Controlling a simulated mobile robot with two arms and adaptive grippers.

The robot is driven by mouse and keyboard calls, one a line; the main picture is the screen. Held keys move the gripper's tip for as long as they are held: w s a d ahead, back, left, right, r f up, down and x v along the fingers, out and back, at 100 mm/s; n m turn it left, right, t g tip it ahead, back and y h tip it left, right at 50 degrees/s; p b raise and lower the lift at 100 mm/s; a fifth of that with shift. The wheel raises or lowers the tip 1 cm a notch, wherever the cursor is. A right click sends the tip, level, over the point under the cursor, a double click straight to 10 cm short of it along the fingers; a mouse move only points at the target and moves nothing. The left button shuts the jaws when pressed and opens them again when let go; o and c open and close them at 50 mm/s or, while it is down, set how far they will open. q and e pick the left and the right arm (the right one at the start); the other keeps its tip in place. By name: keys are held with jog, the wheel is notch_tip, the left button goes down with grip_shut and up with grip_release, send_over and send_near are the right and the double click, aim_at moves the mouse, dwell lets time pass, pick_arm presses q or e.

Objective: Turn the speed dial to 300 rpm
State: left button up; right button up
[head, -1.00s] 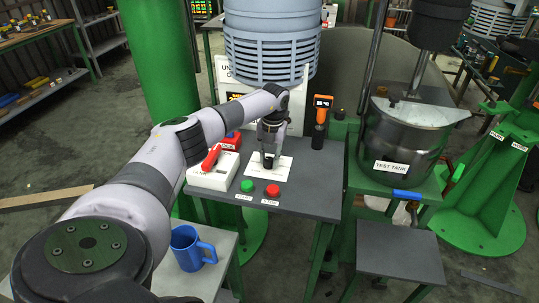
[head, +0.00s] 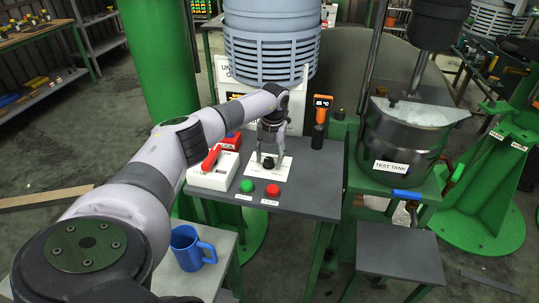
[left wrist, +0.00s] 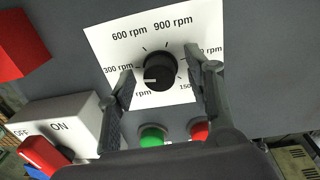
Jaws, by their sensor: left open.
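The black speed dial (head: 268,163) sits on a white scale card (head: 284,170) on the grey panel. In the left wrist view the dial (left wrist: 160,72) has a white mark pointing left and slightly down, near the 300 rpm label (left wrist: 118,68); I cannot tell if it lines up exactly. The 600 and 900 rpm labels are clear; the other labels are partly hidden by the fingers. My left gripper (head: 269,155) is open over the dial, one finger on each side, apart from the knob. It also shows in the left wrist view (left wrist: 159,65). My right gripper is not in view.
A green button (head: 247,186) and a red button (head: 272,190) sit in front of the card. A white ON/OFF switch box (head: 213,177) with a red lever stands left of it. An orange-topped device (head: 321,112) stands behind right. The panel's right side is clear.

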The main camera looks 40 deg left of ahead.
aim_at(271, 160)
pick_arm(q)
notch_tip(271, 160, up, 12)
jog(key=shift+w+d, duration=0.15)
jog(key=shift+d, duration=0.15)
dwell(0.3)
jog(key=shift+f, duration=0.1)
dwell(0.4)
